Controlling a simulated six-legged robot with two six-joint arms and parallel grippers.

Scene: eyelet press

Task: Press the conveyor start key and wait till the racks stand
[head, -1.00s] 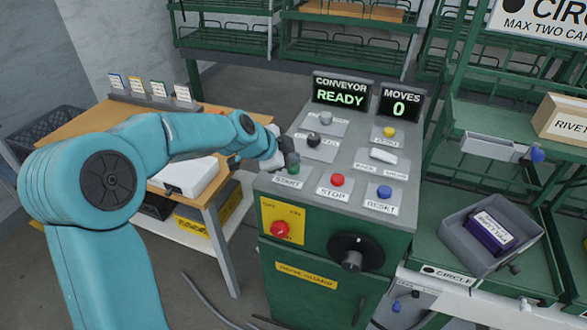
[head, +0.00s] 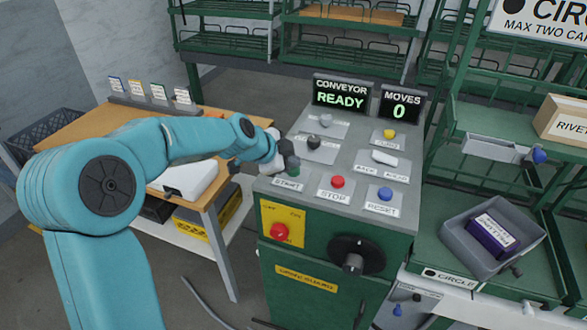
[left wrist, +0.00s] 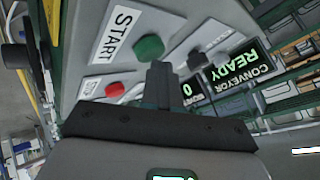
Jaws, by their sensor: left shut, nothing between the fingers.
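The green start key (head: 293,170) sits at the front left of the grey console top, behind the START label. It also shows in the left wrist view (left wrist: 149,47), just beyond the fingertips. My left gripper (head: 290,159) is shut and empty, its tips right at the key and partly covering it in the head view. I cannot tell whether they touch it. The fingers also show in the left wrist view (left wrist: 160,72). The conveyor display (head: 340,94) reads READY and the moves display (head: 401,104) reads 0. My right gripper is not in view.
A red stop key (head: 337,182) and a blue reset key (head: 385,193) stand right of the start key. A yellow key (head: 389,133) and dark knobs are farther back. Green racks (head: 345,38) stand behind. A wooden table (head: 85,128) is at left.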

